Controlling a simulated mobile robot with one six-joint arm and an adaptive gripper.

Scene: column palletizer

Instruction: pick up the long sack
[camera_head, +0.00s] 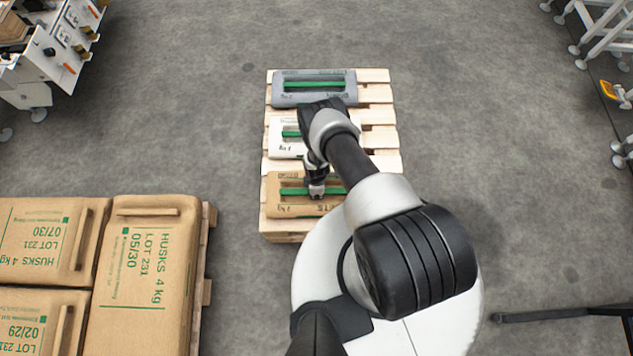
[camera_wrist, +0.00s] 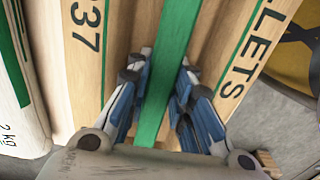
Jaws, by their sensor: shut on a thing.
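A tan sack (camera_head: 288,209) with a green grip bar lies at the near end of a wooden pallet. In the wrist view the tan sack (camera_wrist: 227,62) shows printed letters ending in "LETS" and the digits "37". My gripper (camera_head: 317,190) is over the middle of this sack, pointing down. In the wrist view my gripper's blue-grey fingers (camera_wrist: 163,80) are shut on the green bar (camera_wrist: 172,40) from both sides. The sack looks level; whether it is clear of the pallet I cannot tell. My arm hides part of its right side.
On the same pallet (camera_head: 380,97) lie a white sack (camera_head: 285,150) in the middle and a grey sack (camera_head: 345,97) at the far end. A second pallet (camera_head: 206,255) at left bears several brown husk sacks (camera_head: 150,262). Open floor separates the pallets.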

